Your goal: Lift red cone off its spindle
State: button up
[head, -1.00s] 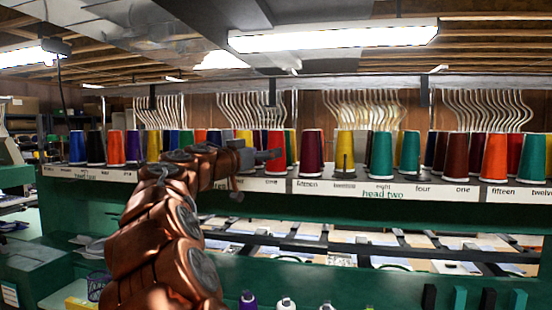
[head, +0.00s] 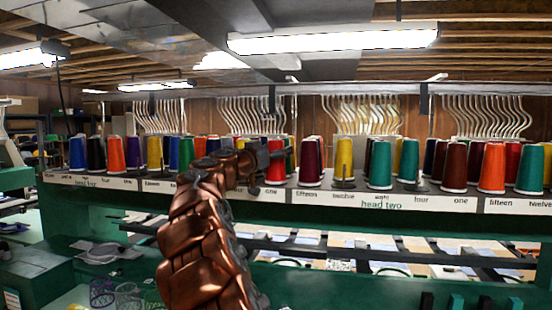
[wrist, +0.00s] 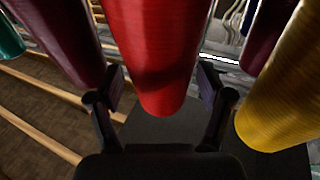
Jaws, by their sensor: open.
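The red cone (wrist: 155,50) fills the middle of the wrist view, its surface lit on one side. My gripper (wrist: 160,82) is open, with one finger on each side of the cone. Gaps seem to show at both fingers; contact cannot be told. In the head view, the red cone (head: 276,163) stands on the thread shelf, partly covered by my gripper (head: 266,160) at its left. Its spindle is hidden.
A maroon cone (head: 311,160) and a yellow cone (head: 344,158) stand close to the right on the shelf. The yellow cone (wrist: 280,90) also shows close beside my right finger in the wrist view. Bent tubes (head: 252,115) rise behind the row.

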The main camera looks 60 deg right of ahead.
jog(key=shift+d, duration=0.2)
jog(key=shift+w, duration=0.1)
jog(key=c, duration=1.4)
jog(key=shift+o, duration=0.2)
jog(key=shift+r, duration=0.1)
jog(key=shift+w+a+r, duration=0.1)
jog(key=shift+r, duration=0.45)
notch_tip(320, 180, up, 9)
jog(key=shift+f, duration=0.2)
